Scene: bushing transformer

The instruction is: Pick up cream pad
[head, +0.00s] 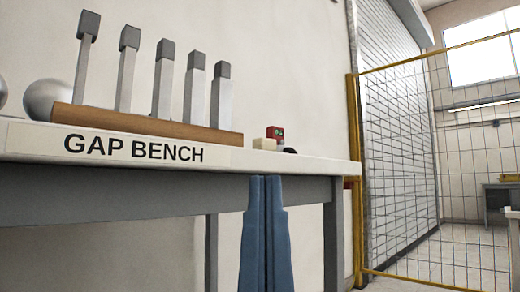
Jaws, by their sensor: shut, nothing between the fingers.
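The cream pad (264,144) is a small pale block on the bench top, near the right end of the bench. It sits in front of a red block and just right of the wooden rack. My gripper (265,180) shows as two blue fingers pointing up, side by side and shut with nothing between them. Its tips appear below the pad in the picture, in front of the bench's front edge. The gripper is apart from the pad.
The white bench (330,167) bears a "GAP BENCH" label. On it stand a wooden rack (150,126) with several grey-tipped upright bars, a metal sphere (47,99), a red block (275,132) and a small dark item (290,150). A yellow-framed mesh fence (355,200) stands at right.

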